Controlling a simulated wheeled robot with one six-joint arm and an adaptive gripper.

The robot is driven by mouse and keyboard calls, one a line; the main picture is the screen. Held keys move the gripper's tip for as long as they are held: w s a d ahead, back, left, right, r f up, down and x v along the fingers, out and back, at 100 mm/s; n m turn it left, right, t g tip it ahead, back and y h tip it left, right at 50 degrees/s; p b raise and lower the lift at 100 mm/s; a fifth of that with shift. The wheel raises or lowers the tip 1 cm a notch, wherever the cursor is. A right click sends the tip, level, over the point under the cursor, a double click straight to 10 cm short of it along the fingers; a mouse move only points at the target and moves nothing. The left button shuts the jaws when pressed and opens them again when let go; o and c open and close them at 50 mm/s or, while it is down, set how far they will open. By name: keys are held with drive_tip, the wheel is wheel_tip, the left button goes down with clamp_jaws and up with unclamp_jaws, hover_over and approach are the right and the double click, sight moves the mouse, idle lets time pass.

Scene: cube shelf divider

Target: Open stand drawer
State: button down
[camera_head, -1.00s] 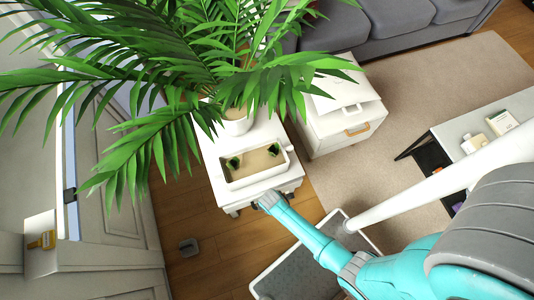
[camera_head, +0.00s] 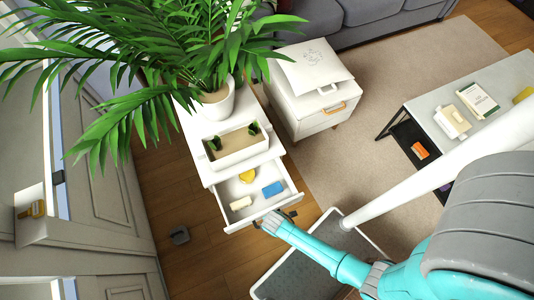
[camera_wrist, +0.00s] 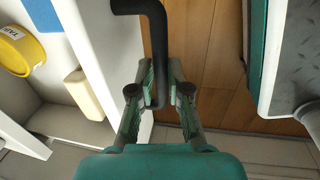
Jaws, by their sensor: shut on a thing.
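The white stand (camera_head: 190,125) is left of centre in the head view, with its drawer (camera_head: 235,218) pulled out toward me. In the drawer lie a yellow round thing (camera_head: 247,176), a blue block (camera_head: 272,189) and a cream block (camera_head: 241,203). The wrist view shows the yellow round thing (camera_wrist: 22,52) and the cream block (camera_wrist: 84,94) beside the drawer's white front. My gripper (camera_wrist: 160,92) is shut on the dark bar handle (camera_wrist: 157,40) of the drawer. In the head view my gripper (camera_head: 272,218) is at the drawer's front edge, its fingers mostly hidden.
A planter box (camera_head: 237,150) and a potted palm (camera_head: 216,105) stand on the stand. A white cabinet (camera_head: 310,112) is to its right. A low table (camera_head: 440,130) is at the right.

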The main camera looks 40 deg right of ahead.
drive_tip(key=shift+s+a, duration=0.25)
drive_tip(key=shift+s, duration=0.65)
drive_tip(key=c, duration=1.1)
unclamp_jaws()
drive_tip(key=shift+c, duration=0.2)
drive_tip(key=shift+r, duration=0.1)
wheel_tip(320, 180, up, 12)
drive_tip(key=s, duration=0.2)
drive_tip(key=shift+a, duration=0.35)
drive_tip(key=shift+f, duration=0.2)
